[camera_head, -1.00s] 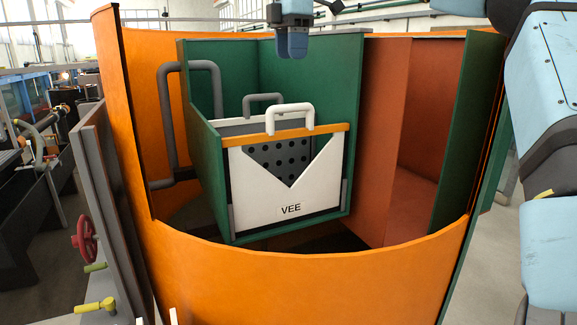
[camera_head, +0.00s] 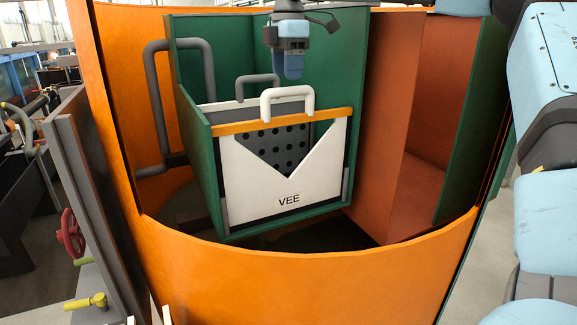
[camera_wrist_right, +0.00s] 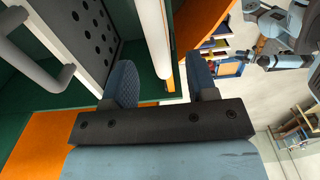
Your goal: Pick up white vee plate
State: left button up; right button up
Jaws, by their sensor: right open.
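The white vee plate (camera_head: 240,185) stands upright in the front of a green-walled channel, its V-shaped notch open at the top and the label VEE below. Its white handle (camera_head: 287,93) rises above an orange top bar (camera_head: 235,127). My right gripper (camera_head: 288,75) points down, open and empty, just above and slightly behind the handle in the head view. In the right wrist view, a white bar (camera_wrist_right: 155,40), apparently the handle, appears between the open fingers (camera_wrist_right: 160,82); whether it lies at fingertip depth is unclear. My left gripper is not in view.
A dark perforated plate (camera_head: 268,150) with a grey handle (camera_head: 256,79) stands just behind the vee plate. Green channel walls (camera_head: 200,150) flank it. A curved orange wall (camera_head: 310,285) rises in front. A grey pipe (camera_head: 158,100) runs on the left.

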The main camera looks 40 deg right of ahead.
aim_at(288, 90)
jog(key=shift+w+d+f+p, duration=0.1)
jog(key=shift+f+p, duration=0.15)
jog(key=shift+f, duration=0.65)
jog(key=shift+s+d+f+p, duration=0.1)
jog(key=shift+f+p, duration=0.1)
jog(key=shift+f, duration=0.65)
jog(key=shift+w+d+f+p, duration=0.1)
jog(key=shift+f+p, duration=0.15)
jog(key=shift+f, duration=0.65)
jog(key=shift+a+r, duration=0.1)
grip_shut()
